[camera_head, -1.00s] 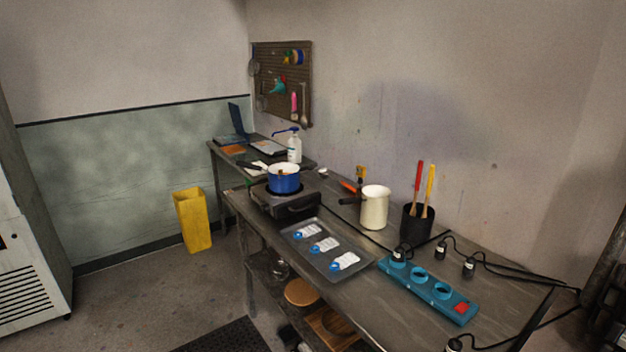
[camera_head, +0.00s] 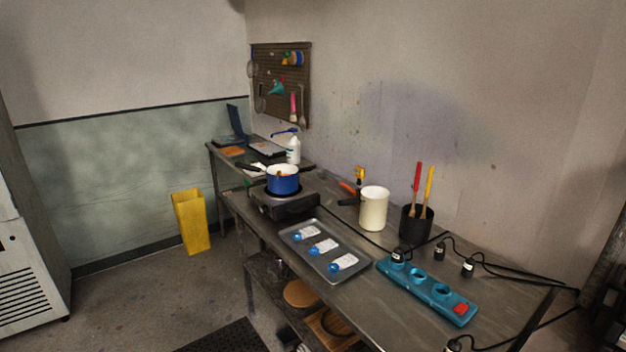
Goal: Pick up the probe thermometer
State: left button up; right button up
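A small yellow device with a dark face (camera_head: 360,174) stands behind the cream jug (camera_head: 374,209) near the wall. It may be the probe thermometer, but it is too small to be sure, and its lower part is hidden by the jug. An orange-red item (camera_head: 348,187) lies just left of it. Neither of my grippers is in view.
A blue pot (camera_head: 283,182) sits on a burner (camera_head: 284,204). A grey tray (camera_head: 326,272) holds several white packets. A teal power strip (camera_head: 428,291) with black cables and a black holder (camera_head: 416,226) with red and yellow-handled tools stand at right.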

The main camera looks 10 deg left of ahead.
aim_at(359, 171)
jog(key=i+j+u, duration=0.15)
jog(key=i+j, duration=0.15)
jog(key=i, duration=0.15)
jog(key=i+j+u, duration=0.1)
jog(key=i+j, duration=0.2)
jog(key=i+j+u, duration=0.15)
jog(key=i, duration=0.45)
